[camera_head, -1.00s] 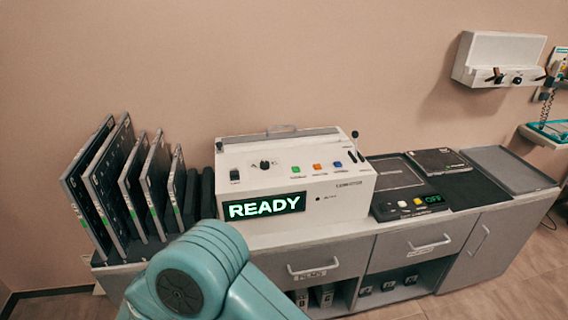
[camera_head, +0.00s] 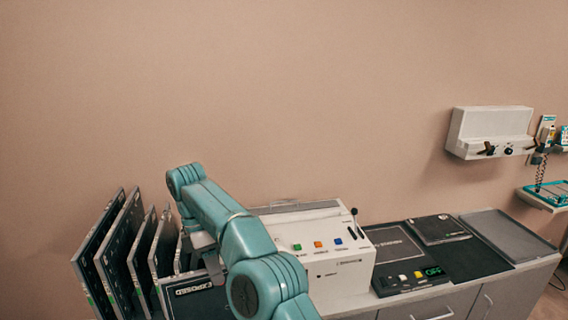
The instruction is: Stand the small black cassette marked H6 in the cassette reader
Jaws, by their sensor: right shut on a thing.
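My right gripper (camera_head: 203,246) is above the left end of the counter, its arm rising from the bottom and bending over to the left. It is shut on a dark cassette (camera_head: 190,306) with a light edge and a label reading EXPOSED. Part of the cassette is behind my arm or cut off by the bottom edge, and no H6 mark can be read. The white cassette reader (camera_head: 345,278), with coloured buttons on top, stands to the right of the gripper. My arm hides its left front, including the display. My left gripper is not in view.
Several larger cassettes (camera_head: 127,240) stand upright in a row at the left, close to the gripper. Right of the reader are a small panel (camera_head: 412,280) reading OFF, a flat dark cassette (camera_head: 437,229) and a grey tray (camera_head: 500,234). A white unit (camera_head: 490,130) hangs on the wall.

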